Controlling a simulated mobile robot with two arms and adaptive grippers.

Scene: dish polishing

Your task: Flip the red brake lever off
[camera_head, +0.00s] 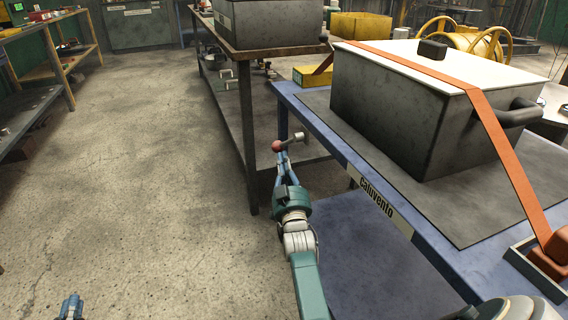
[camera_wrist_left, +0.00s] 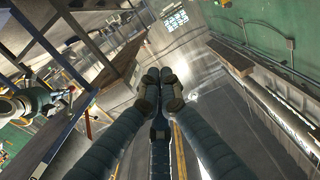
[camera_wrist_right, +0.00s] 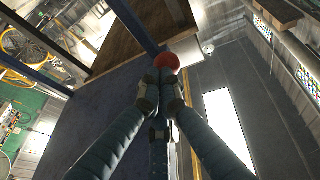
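The brake lever's round red knob (camera_head: 279,146) sticks out from the blue table's left side on a short metal piece (camera_head: 296,138). My right gripper (camera_head: 283,160) is just below the knob, its fingers pointing up at it. In the right wrist view the red knob (camera_wrist_right: 166,61) shows right beyond the fingertips (camera_wrist_right: 159,78), which are together. I cannot tell whether they touch it; the lever's shaft is mostly hidden there. My left gripper (camera_head: 71,304) is low over the floor at the bottom left, far from the lever. Its fingertips (camera_wrist_left: 158,76) are together and empty.
The blue table (camera_head: 305,112) carries a large grey pot (camera_head: 385,110) with a white lid and an orange strap. A darker workbench (camera_head: 236,100) stands behind it. Open concrete floor (camera_head: 120,160) lies to the left, with shelves (camera_head: 30,100) at the far left.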

